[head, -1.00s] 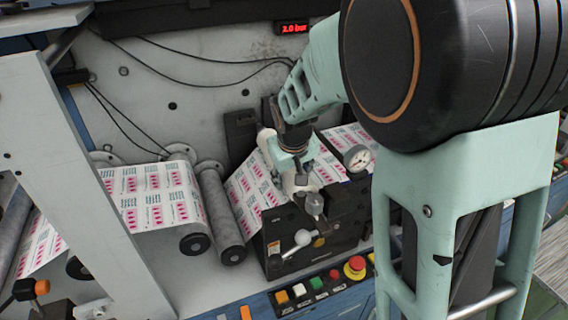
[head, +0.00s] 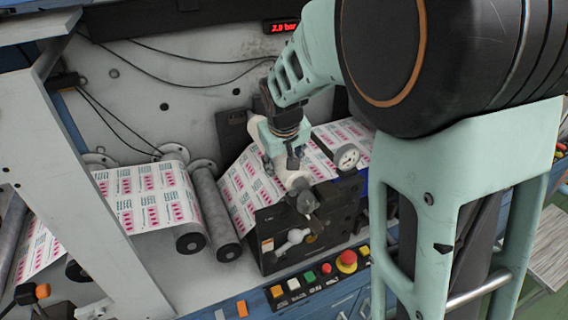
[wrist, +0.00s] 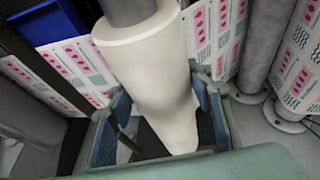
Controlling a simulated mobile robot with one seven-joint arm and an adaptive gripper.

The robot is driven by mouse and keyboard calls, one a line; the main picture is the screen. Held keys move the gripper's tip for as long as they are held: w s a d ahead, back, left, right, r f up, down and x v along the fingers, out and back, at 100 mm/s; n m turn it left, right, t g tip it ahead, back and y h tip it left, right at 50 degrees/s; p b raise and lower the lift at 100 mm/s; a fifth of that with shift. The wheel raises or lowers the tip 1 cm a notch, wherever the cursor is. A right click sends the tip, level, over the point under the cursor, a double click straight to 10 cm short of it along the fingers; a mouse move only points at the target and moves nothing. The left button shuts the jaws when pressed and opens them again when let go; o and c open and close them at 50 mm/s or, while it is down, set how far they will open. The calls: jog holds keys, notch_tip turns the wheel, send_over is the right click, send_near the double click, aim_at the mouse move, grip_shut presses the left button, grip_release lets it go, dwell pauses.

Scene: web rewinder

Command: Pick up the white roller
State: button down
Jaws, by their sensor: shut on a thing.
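The white roller (wrist: 150,70) fills the middle of the wrist view, a thick pale cylinder with a grey shaft at its far end. My gripper (wrist: 160,125) has its blue-padded fingers on both sides of it and is shut on it.
Grey rollers (head: 216,215) and printed web (head: 150,200) lie to the left. A button panel (head: 310,282) runs along the front. A white frame post (head: 85,190) stands at left.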

notch_tip(320, 180, up, 9)
jog(key=p, duration=0.5)
jog(key=shift+w+f, duration=0.1)
jog(key=shift+f, duration=0.05)
jog(key=s+a+b, duration=0.5)
jog(key=s+a, duration=0.6)
jog(key=a, duration=0.3)
jog(key=shift+a+f, duration=0.2)
jog(key=shift+f, duration=0.05)
